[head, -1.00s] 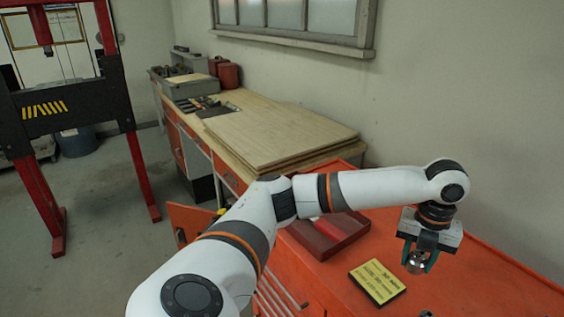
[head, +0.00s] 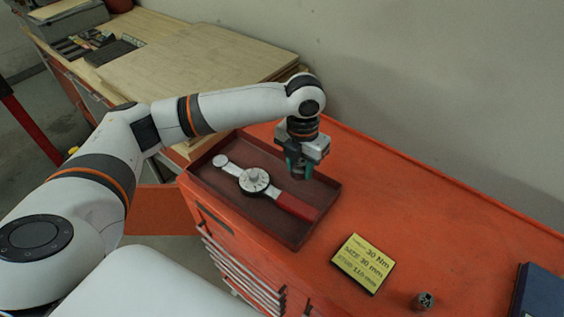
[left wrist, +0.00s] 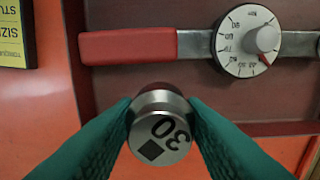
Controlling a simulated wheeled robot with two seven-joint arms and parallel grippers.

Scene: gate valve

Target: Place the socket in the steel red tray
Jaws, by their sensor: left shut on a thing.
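In the head view my left gripper (head: 299,172) is over the right back part of the dark red steel tray (head: 228,199), fingers pointing down. The socket is mostly hidden there by the fingers. The left wrist view shows the tray floor (left wrist: 140,15) beyond the socket; I cannot tell the exact height between them. My right gripper is not in view.
A torque wrench (head: 254,181) with a red handle and round dial lies in the tray. On the orange cabinet top (head: 400,200) are a yellow card (head: 363,262), another socket (head: 424,300) and a dark blue case (head: 540,292). Wooden boards (head: 200,60) lie behind.

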